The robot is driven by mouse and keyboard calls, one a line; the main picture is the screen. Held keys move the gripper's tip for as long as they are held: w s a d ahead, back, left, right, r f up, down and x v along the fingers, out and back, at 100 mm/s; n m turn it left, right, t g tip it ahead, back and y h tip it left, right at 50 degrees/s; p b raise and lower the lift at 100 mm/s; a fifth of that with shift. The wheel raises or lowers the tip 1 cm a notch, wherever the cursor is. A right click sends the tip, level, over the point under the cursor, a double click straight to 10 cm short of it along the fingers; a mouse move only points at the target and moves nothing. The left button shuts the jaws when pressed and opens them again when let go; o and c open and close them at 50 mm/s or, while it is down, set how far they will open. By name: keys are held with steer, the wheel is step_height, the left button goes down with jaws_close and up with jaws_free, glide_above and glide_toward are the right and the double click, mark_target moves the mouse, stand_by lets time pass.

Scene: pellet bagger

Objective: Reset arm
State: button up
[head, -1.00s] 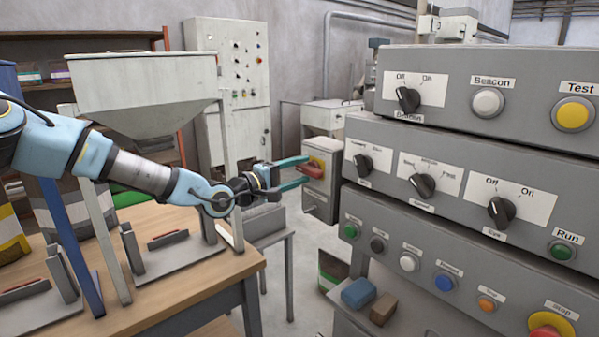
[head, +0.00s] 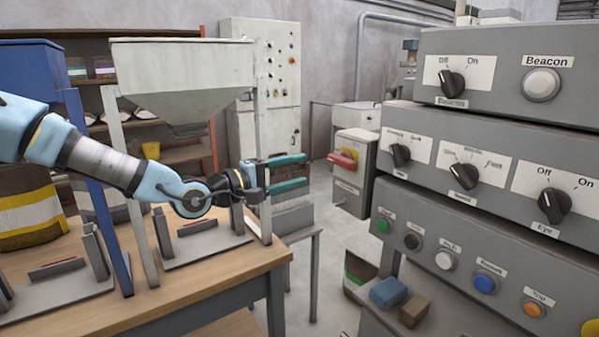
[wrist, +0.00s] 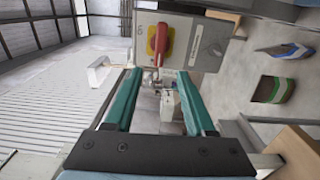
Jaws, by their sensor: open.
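My gripper (head: 287,173) is at the end of my outstretched arm, left of the middle in the head view. Its two green fingers are apart with nothing between them; they also show open in the wrist view (wrist: 160,105). A grey box with a red rotary handle (head: 343,160) on a yellow plate stands to the right of the fingertips, with a visible gap. In the wrist view the red handle (wrist: 162,42) lies beyond the fingertips, and the picture there is turned on its side.
A grey control panel (head: 480,215) with knobs and buttons fills the right side. A wooden table (head: 190,290) with metal stands lies below my arm, and a pale hopper (head: 185,75) stands behind it. A blue block (head: 388,292) and a brown block (head: 414,310) lie on a low shelf.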

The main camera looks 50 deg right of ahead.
stand_by(0.4)
steer(key=w+a+f+m+t+y, duration=0.1)
steer(key=w+a+f+t+y, duration=0.6)
steer(key=w+a+f, duration=0.8)
steer(key=w+a+f+t+y, duration=0.1)
steer(key=w+a+y, duration=0.25)
steer(key=a, duration=0.85)
steer(key=a+r+n+y, duration=0.15)
steer(key=a+y, duration=0.35)
steer(key=a, duration=1.3)
steer(key=s+a+r+n, duration=0.1)
steer(key=s+a+r, duration=0.1)
steer(key=a, duration=0.4)
steer(key=s+a+r+y, duration=0.1)
steer(key=s+a+r, duration=0.1)
steer(key=a, duration=0.4)
steer(key=shift+s+a+n+g, duration=0.25)
steer(key=shift+s+n+g, duration=0.15)
steer(key=shift+s, duration=0.45)
steer(key=shift+r+y, duration=0.1)
steer(key=shift+y, duration=0.15)
